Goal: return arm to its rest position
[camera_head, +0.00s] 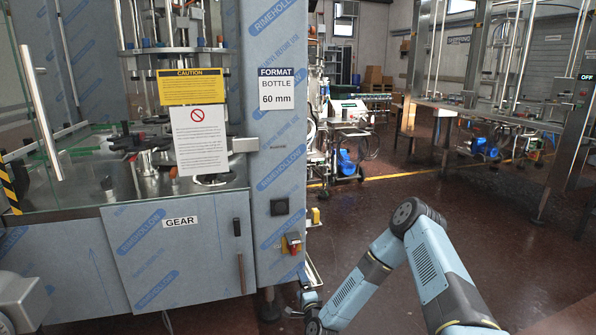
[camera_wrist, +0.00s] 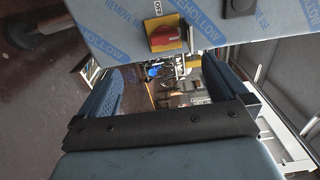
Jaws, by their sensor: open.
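My arm shows in the head view in pale blue and black. It rises from the bottom right to a bent elbow, then slopes down left to the bottom edge beside the machine cabinet (camera_head: 180,260). My gripper is hard to make out there. In the wrist view my gripper (camera_wrist: 163,75) has two blue fingers standing apart, joined by a dark bar. It is open, and nothing shows held between the fingers. The cabinet's film-wrapped panel and its red-and-yellow switch (camera_wrist: 168,34) lie beyond the fingertips in the wrist view.
The switch (camera_head: 291,243) sits low on the film-wrapped column (camera_head: 275,120), close to my forearm. A glass door with a long handle (camera_head: 40,110) is at the left. Machines with blue motors (camera_head: 347,162) stand behind. Open brown floor (camera_head: 480,215) lies right of the elbow.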

